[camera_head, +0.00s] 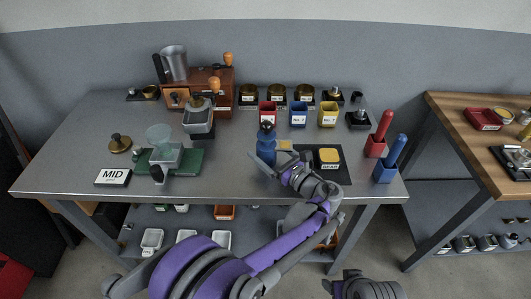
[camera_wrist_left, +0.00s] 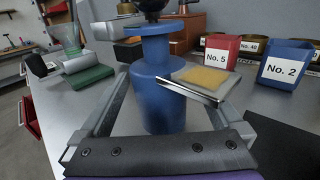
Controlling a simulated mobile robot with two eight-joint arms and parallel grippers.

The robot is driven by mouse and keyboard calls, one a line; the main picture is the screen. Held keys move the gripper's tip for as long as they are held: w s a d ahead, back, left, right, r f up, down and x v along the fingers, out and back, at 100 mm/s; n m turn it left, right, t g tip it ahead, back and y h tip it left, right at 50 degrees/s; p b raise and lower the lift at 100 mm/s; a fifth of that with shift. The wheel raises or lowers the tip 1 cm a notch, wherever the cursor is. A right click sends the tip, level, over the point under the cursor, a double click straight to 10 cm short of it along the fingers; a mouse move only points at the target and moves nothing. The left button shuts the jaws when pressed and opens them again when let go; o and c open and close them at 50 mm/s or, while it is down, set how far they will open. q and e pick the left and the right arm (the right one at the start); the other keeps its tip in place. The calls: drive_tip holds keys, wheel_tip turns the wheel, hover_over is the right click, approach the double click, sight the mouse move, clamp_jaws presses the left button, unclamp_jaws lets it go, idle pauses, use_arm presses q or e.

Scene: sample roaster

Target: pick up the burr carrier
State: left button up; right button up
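A blue spool-shaped piece (camera_head: 266,146) with a dark rounded top stands upright on the grey metal table; I cannot tell for sure whether it is the burr carrier. In the left wrist view its blue body (camera_wrist_left: 157,88) stands between my left fingers, and its dark top (camera_wrist_left: 152,8) is cut off by the upper edge. My left gripper (camera_head: 271,165) is open around the lower part of the blue piece, with a gap visible on each side. Part of my right arm (camera_head: 365,287) shows at the bottom edge; its fingers are not clear.
A small metal tray with a yellow pad (camera_wrist_left: 202,80) lies close beside the blue piece. Red (camera_head: 268,112), blue (camera_head: 299,116) and yellow (camera_head: 328,116) bins stand behind. A green block (camera_head: 187,164) and MID sign (camera_head: 113,177) are left. Clear tabletop lies between them.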

sight(270, 126)
use_arm(q)
clamp_jaws()
wheel_tip(270, 126, up, 10)
drive_tip(key=shift+r+p, duration=0.1)
drive_tip(key=shift+p, duration=0.85)
drive_tip(key=shift+f+b, duration=2.45)
drive_tip(key=shift+f, duration=2.45)
drive_tip(key=shift+f, duration=0.2)
